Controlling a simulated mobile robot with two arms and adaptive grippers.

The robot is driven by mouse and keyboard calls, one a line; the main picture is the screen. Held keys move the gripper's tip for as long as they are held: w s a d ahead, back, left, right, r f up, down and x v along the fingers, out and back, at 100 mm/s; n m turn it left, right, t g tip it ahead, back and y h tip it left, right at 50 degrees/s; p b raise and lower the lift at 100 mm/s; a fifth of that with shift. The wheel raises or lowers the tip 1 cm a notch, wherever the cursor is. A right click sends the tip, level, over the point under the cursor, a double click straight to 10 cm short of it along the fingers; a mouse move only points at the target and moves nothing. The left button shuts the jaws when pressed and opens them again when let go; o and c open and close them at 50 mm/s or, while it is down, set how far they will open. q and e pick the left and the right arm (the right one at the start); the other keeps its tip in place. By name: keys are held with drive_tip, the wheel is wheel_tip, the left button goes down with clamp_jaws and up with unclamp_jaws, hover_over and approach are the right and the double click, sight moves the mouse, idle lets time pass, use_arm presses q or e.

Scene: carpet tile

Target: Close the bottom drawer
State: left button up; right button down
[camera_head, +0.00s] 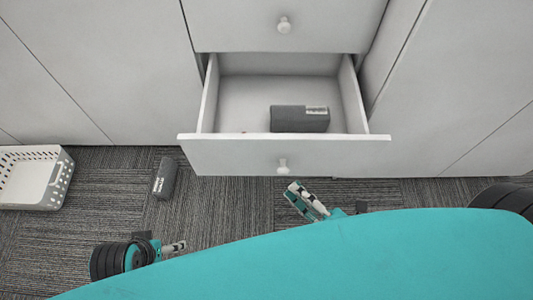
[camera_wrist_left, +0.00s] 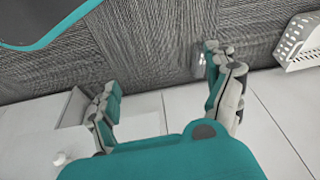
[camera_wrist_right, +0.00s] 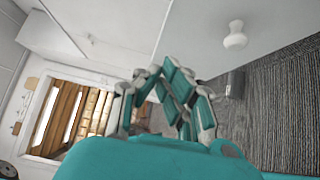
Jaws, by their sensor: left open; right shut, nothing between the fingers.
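The bottom drawer (camera_head: 284,160) is pulled out from the white cabinet, with its front panel facing me and a round white knob (camera_head: 283,167) on it. A dark grey box-like item (camera_head: 299,119) lies inside, towards the front right. My right gripper (camera_head: 292,187) is shut and empty, just below and in front of the drawer front, near the knob; a gap to it cannot be judged. In the right wrist view a knob (camera_wrist_right: 235,35) on a white panel shows beyond the fingers. My left gripper (camera_wrist_left: 163,80) is open and empty, low over the carpet left of the drawer.
Another closed drawer (camera_head: 285,22) with a knob is above. A dark grey item (camera_head: 164,178) lies on the carpet left of the drawer. A white perforated basket (camera_head: 35,178) stands at the far left. Closed cabinet panels flank the drawer.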

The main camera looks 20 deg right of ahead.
drive_tip(key=w+a, duration=0.1)
drive_tip(key=w, duration=0.2)
drive_tip(key=w+a+b, duration=0.1)
drive_tip(key=w, duration=0.3)
drive_tip(key=w+a, duration=0.1)
drive_tip(key=w, duration=0.3)
drive_tip(key=shift+w, duration=0.15)
use_arm(q)
drive_tip(key=v, duration=0.2)
drive_tip(key=shift+s+a+r, duration=0.1)
drive_tip(key=shift+s+r, duration=0.1)
drive_tip(key=shift+r, duration=0.15)
drive_tip(key=shift+r, duration=0.1)
use_arm(e)
drive_tip(key=shift+w, duration=0.1)
